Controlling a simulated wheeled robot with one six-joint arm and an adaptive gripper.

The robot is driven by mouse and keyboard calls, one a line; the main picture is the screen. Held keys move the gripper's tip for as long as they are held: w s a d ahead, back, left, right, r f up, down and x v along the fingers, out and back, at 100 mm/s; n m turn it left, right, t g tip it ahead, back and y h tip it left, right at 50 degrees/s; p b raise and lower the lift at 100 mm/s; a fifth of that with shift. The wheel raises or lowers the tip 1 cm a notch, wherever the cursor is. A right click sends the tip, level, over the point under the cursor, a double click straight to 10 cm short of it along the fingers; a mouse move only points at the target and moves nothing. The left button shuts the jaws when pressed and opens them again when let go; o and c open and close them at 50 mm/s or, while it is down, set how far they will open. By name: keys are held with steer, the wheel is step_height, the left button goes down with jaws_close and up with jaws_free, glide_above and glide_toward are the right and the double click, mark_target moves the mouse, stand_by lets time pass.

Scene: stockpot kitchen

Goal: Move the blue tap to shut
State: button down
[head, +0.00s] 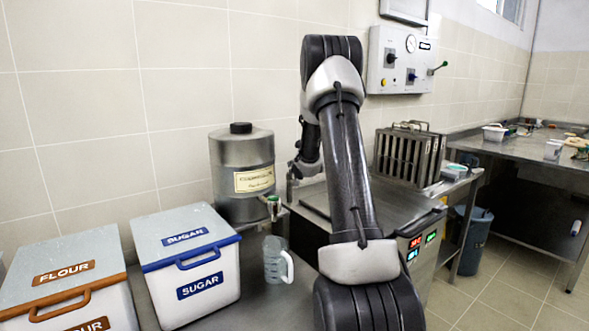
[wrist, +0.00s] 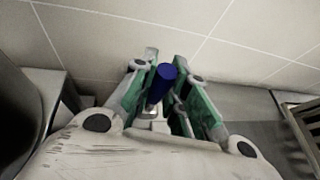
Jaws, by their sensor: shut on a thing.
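The blue tap (wrist: 160,84) shows in the wrist view as a dark blue handle standing up from a pale metal fitting (wrist: 156,112). My gripper (wrist: 165,62) has its two green-padded fingers on either side of the blue handle and is shut on it. The fingers hide part of the tap's body, so I cannot tell the handle's exact turn. In the head view my arm stands in front of this spot, and the blue tap is hidden there.
A steel urn (head: 241,165) with a green-handled spout stands left of my arm. A clear jug (head: 277,262), a sugar bin (head: 190,262) and a flour bin (head: 70,275) stand on the counter. A metal rack (head: 405,153) is to the right, below a wall control box (head: 400,60).

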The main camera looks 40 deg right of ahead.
steer(key=c, duration=1.4)
jaws_free()
steer(key=v, duration=1.2)
steer(key=shift+w, duration=0.1)
